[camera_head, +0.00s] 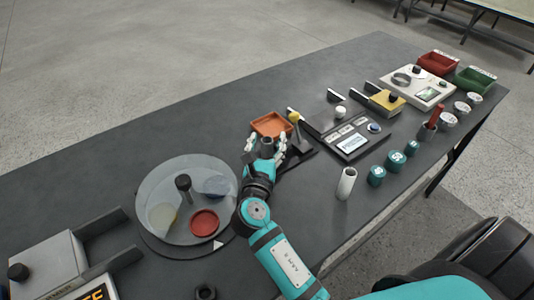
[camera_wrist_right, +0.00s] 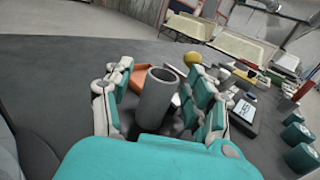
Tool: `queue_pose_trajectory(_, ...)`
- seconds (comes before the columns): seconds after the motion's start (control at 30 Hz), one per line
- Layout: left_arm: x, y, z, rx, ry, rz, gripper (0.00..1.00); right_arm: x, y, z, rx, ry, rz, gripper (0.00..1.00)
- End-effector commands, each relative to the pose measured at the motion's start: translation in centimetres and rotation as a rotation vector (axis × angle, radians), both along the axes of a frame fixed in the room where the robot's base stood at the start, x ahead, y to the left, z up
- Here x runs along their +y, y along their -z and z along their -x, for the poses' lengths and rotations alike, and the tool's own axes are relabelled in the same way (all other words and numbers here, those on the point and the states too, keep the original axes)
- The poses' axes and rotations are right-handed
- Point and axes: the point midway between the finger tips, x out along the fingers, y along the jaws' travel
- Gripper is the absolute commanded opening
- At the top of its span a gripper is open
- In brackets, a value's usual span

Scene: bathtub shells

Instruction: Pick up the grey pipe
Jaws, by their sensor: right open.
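The grey pipe (camera_wrist_right: 156,100) is a hollow upright cylinder that stands between the spread fingers of my right gripper (camera_wrist_right: 160,102) in the right wrist view. In the head view the pipe (camera_head: 266,147) shows partly between the fingers of my right gripper (camera_head: 266,150), near the middle of the table. The gripper is open around it, and I cannot tell whether any finger touches it. The pipe's lower end is hidden by the hand. My left gripper is not in view.
An orange tray (camera_head: 272,124) lies just behind the pipe, with a black stand (camera_head: 300,142) with a yellow knob to its right. A pale upright tube (camera_head: 346,184) stands farther right, near several teal weights (camera_head: 377,176). A round glass-topped turntable (camera_head: 160,190) is to the left.

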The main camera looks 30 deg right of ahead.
Motion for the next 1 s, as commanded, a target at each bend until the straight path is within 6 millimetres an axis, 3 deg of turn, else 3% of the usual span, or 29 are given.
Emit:
queue_pose_trajectory(0.13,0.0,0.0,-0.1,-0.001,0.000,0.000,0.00,0.0,0.0,0.0,0.001,0.000,0.001,0.57)
queue_pose_trajectory(0.57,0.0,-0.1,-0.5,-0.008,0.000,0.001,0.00,0.0,0.0,0.0,0.001,0.000,0.000,0.01)
queue_pose_trajectory(0.87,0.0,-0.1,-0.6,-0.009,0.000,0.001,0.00,0.0,-0.2,0.0,0.000,0.000,0.000,0.00)
queue_pose_trajectory(1.0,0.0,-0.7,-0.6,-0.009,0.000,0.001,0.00,0.1,-1.8,0.0,-0.003,0.000,-0.003,0.00)
